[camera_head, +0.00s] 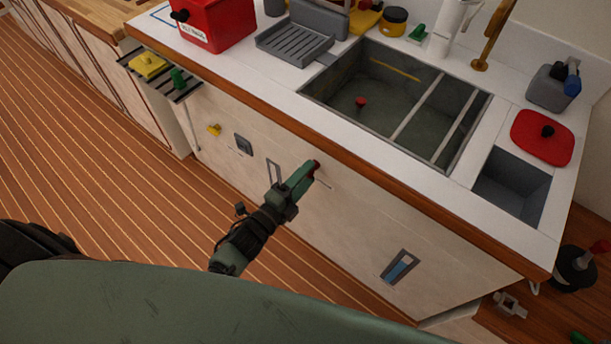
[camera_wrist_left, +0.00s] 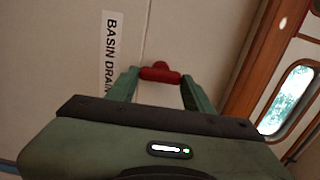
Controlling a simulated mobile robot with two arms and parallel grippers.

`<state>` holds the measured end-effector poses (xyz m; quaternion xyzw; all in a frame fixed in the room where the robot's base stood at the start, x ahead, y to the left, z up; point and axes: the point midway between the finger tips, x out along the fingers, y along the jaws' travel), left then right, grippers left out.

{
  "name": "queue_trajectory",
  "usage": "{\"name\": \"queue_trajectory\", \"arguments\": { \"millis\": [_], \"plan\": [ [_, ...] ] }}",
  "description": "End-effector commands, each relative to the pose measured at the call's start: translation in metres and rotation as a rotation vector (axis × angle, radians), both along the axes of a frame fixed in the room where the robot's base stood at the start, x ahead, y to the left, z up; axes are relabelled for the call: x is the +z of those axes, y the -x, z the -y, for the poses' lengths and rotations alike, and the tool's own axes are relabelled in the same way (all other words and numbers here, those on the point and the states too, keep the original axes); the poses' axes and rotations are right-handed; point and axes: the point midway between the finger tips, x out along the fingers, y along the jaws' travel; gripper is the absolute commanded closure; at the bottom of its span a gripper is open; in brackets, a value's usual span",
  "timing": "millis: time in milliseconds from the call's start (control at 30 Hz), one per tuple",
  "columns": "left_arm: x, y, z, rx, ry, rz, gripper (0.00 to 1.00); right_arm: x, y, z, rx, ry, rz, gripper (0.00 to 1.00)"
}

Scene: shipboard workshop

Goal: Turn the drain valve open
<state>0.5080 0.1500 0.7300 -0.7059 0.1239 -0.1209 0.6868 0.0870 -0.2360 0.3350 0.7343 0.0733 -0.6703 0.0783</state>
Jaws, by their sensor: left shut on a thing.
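The drain valve's red handle (camera_wrist_left: 161,74) is on the pale cabinet front, beside a label whose readable part says "BASIN DRAIN". In the head view the red handle (camera_head: 316,165) shows just below the counter's wooden edge. My left gripper (camera_head: 308,171) reaches up to it from below. In the left wrist view the green fingers of my left gripper (camera_wrist_left: 160,82) stand on either side of the red handle, shut on it. Most of the handle shows between the fingers. The fingers partly cover the valve in the head view. My right gripper is not in view.
Above the valve is the counter edge (camera_head: 350,158) and a sink basin (camera_head: 365,115) with murky water and a small red thing inside. A red box (camera_head: 217,22), a drying rack (camera_head: 295,42) and a red lid (camera_head: 542,137) stand on the counter. The striped floor (camera_head: 90,165) to the left is clear.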

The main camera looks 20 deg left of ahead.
Motion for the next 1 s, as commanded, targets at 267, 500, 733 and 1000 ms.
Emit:
{"name": "queue_trajectory", "arguments": {
  "millis": [267, 500, 733, 1000],
  "plan": [
    [-0.002, 0.001, 0.001, -0.001, -0.002, -0.002, 0.9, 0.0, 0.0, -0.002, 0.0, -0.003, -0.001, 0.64],
    [-0.001, 0.001, 0.0, -0.001, -0.002, -0.002, 0.27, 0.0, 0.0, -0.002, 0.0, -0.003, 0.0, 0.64],
    [-0.001, 0.001, 0.0, 0.0, -0.002, -0.002, 0.27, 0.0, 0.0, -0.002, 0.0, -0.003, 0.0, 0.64],
    [-0.003, 0.032, -0.011, -0.001, -0.003, -0.004, 0.27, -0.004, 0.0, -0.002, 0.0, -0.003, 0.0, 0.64]
  ]
}}
